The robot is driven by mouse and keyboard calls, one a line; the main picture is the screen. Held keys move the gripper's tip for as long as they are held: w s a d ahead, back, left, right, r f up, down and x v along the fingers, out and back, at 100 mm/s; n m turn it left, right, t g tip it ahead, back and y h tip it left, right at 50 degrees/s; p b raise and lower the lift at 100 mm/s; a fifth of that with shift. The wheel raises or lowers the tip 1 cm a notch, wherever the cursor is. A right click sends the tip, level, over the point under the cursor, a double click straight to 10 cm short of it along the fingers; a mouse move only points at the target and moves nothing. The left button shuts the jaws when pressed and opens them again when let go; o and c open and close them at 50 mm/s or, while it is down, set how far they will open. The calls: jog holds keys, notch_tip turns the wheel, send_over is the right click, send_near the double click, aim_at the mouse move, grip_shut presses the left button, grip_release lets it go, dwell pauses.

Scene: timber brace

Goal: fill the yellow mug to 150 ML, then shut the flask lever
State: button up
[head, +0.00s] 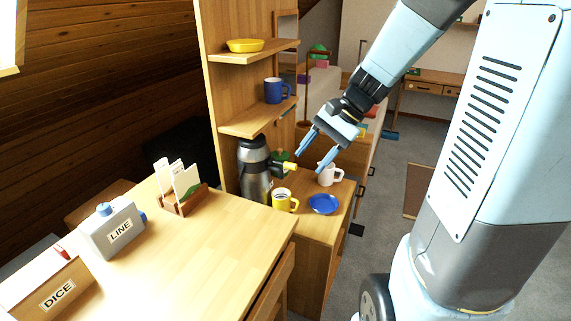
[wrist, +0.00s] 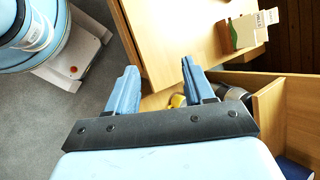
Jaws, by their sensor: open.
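The flask (head: 256,178), steel with a black top, stands upright on the low cabinet at the foot of the shelf unit. My gripper (head: 312,163) is open and empty, up and right of the flask, near the white mug. In the wrist view, bits of yellow (wrist: 178,101) and the flask (wrist: 236,92) show behind my fingers (wrist: 158,66).
A white mug (head: 330,174) and a blue plate (head: 323,204) share the cabinet top. The shelves hold a blue mug (head: 274,91) and a yellow bowl (head: 245,46). The desk (head: 215,245) in front carries a card holder (head: 184,203) and a LINE box (head: 112,234).

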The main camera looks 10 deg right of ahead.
jog(key=w+f+m+y, duration=0.4)
jog(key=w+f+m, duration=0.1)
jog(key=w, duration=0.2)
jog(key=m+t+y, duration=0.3)
jog(key=m+t, duration=0.8)
jog(key=m, duration=0.3)
send_near(291, 167)
jog(key=x, duration=0.7)
jog(key=w+x, duration=0.1)
jog(key=x, duration=0.3)
jog(key=shift+d+f, duration=0.4)
grip_shut()
jog(key=shift+d, duration=0.1)
